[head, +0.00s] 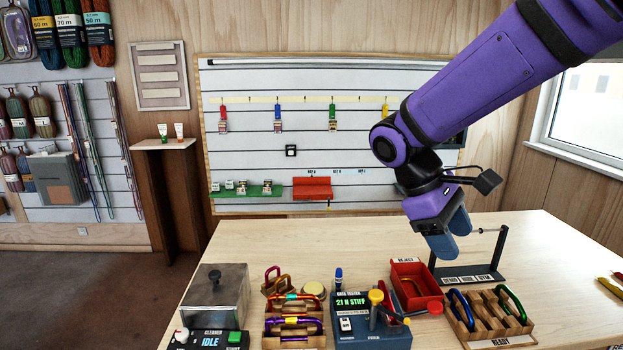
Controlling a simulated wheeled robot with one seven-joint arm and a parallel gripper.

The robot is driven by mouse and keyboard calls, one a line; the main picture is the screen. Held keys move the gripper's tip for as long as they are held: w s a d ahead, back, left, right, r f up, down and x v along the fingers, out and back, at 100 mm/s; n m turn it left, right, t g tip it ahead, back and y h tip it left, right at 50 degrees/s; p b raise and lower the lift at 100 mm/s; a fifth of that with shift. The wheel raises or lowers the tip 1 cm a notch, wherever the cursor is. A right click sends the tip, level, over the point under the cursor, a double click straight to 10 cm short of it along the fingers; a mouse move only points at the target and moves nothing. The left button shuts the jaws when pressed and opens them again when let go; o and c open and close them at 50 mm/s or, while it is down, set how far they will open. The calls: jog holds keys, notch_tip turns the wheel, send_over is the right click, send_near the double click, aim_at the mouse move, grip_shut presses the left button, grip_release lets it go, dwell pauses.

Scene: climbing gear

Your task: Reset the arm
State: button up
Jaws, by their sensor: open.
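My purple arm reaches in from the upper right in the head view. My gripper (447,238) hangs at its end, fingers pointing down, above the right part of the wooden table (310,240). It is open, and I see nothing held in it. It is in front of a dark stand (468,272) with a horizontal rod, partly covering it. I cannot tell how far apart the two are.
Along the table's front are a steel box (215,292), a cleaner unit (209,342), a wooden rack of carabiners (293,325), a gate tester (352,325), a red reject tray (417,280) and a ready rack (492,318). The table's back left is clear.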

jog(key=s+d+r+m+t+y, duration=0.3)
jog(key=s+d+m+t, duration=0.1)
jog(key=s, duration=0.3)
jog(key=s+d+r+m+t+y, duration=0.3)
jog(key=s+d+m+t, duration=0.1)
jog(key=s, duration=0.3)
jog(key=shift+s+r+m, duration=0.3)
jog(key=shift+s+m, duration=0.05)
jog(key=shift+m, duration=0.05)
